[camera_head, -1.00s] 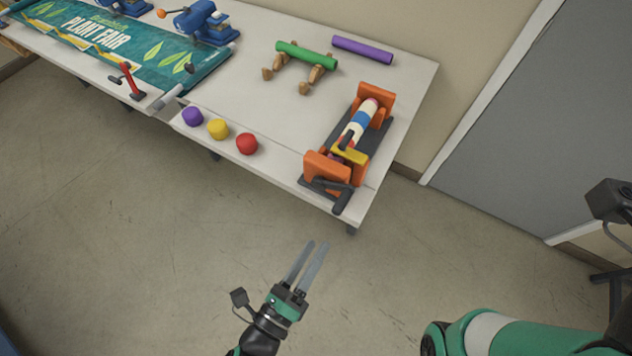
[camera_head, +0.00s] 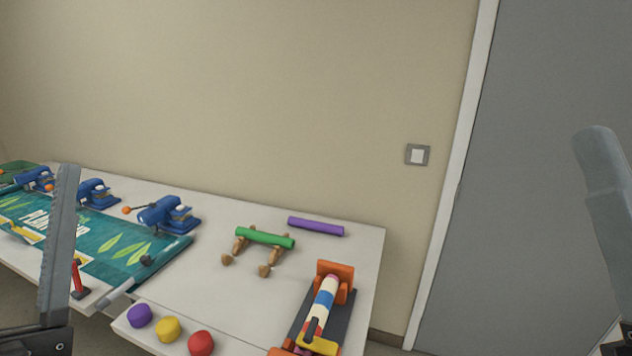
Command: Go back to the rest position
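My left gripper (camera_head: 58,245) is raised at the left edge, its grey fingers pointing up in front of the table and banner. My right gripper (camera_head: 608,195) is raised at the right edge in front of the grey door, partly cut off by the frame. The fingers of each overlap or are seen side-on, so I cannot tell how far apart they are. No object shows at either gripper's visible fingers.
The white table (camera_head: 215,285) carries a teal banner (camera_head: 150,252), blue clamp devices (camera_head: 168,215), a green roll (camera_head: 265,238) on wooden stands, a purple roll (camera_head: 316,226), an orange-ended roller device (camera_head: 335,270), and purple, yellow and red caps (camera_head: 201,343). A wall switch (camera_head: 417,155) is beside the door (camera_head: 550,120).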

